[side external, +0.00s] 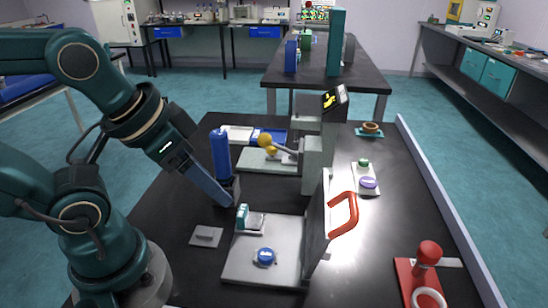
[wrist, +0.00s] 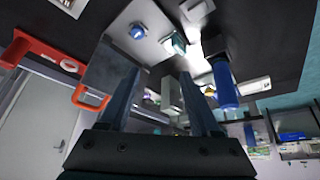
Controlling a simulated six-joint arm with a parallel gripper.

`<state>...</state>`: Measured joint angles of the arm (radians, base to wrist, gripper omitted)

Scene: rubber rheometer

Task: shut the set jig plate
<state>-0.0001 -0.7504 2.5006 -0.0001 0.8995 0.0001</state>
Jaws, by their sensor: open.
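The jig plate (side external: 316,222) is a grey plate standing nearly upright, open, at the right side of its flat grey base (side external: 238,268). An orange-red loop handle (side external: 343,213) sticks out from its right face. In the wrist view the plate (wrist: 108,72) and its handle (wrist: 90,98) are left of my fingers. The base carries a round blue piece (side external: 264,257) and a small teal-and-grey block (side external: 243,217). My gripper (side external: 234,195) is open and empty, behind the teal block and left of the plate, apart from the handle. Its two fingers show in the wrist view (wrist: 160,95).
A blue cylinder (side external: 220,153) stands close behind my gripper. A grey machine with a yellow-knobbed lever (side external: 267,143) is behind the plate. A small grey slab (side external: 206,236) lies left of the base. A red stand (side external: 425,270) is at the front right; the table between it and the handle is clear.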

